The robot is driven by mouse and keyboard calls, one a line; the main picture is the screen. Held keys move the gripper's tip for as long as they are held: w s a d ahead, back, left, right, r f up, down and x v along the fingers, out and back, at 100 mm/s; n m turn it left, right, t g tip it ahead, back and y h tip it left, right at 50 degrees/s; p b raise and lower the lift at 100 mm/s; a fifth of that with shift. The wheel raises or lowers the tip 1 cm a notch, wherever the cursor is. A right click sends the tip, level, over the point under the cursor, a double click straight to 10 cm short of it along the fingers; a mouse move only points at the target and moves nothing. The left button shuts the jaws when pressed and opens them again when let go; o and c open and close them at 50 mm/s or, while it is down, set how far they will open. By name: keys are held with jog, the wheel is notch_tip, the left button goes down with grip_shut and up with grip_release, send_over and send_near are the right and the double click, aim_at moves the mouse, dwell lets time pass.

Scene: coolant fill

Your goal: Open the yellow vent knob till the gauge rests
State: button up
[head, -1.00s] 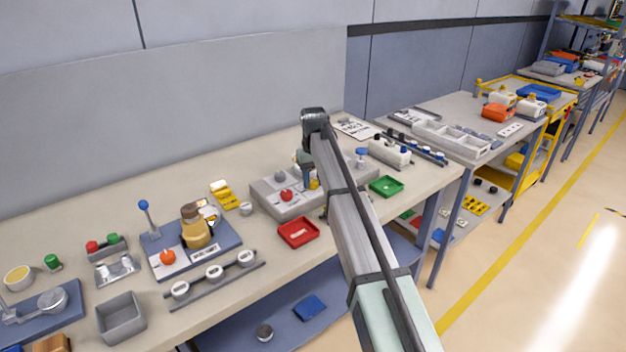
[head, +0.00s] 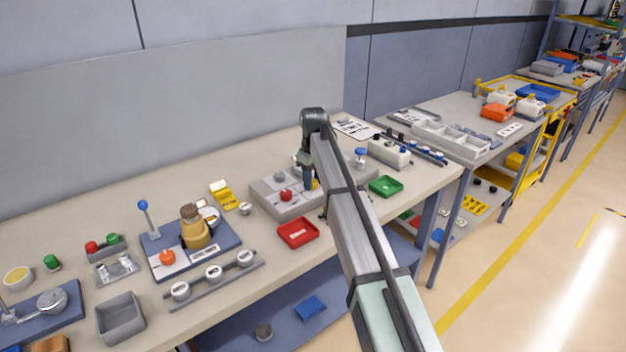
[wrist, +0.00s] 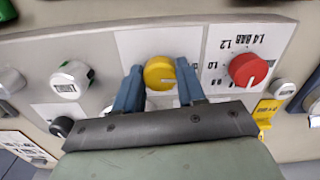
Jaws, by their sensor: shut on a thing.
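The yellow knob (wrist: 159,72) sits on a white plate of the grey panel in the wrist view. My gripper (wrist: 160,85) is shut on it, with one blue finger on each side. In the head view, my gripper (head: 308,180) reaches down to the grey panel box (head: 272,202), and my arm hides part of that box. A red knob (wrist: 248,69) with a pale pointer mark sits to the right of the yellow one, beside a printed scale. I cannot make out a gauge needle in either view.
A white-and-green labelled part (wrist: 70,80) lies left of the yellow knob in the wrist view. In the head view, a red tray (head: 298,233) stands in front of the box and a green tray (head: 386,187) to its right. Bare bench lies behind the box.

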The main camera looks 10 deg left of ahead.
jog(key=o, duration=1.1)
jog(key=shift+c, duration=0.2)
notch_tip(320, 180, up, 14)
jog(key=shift+f, duration=0.1)
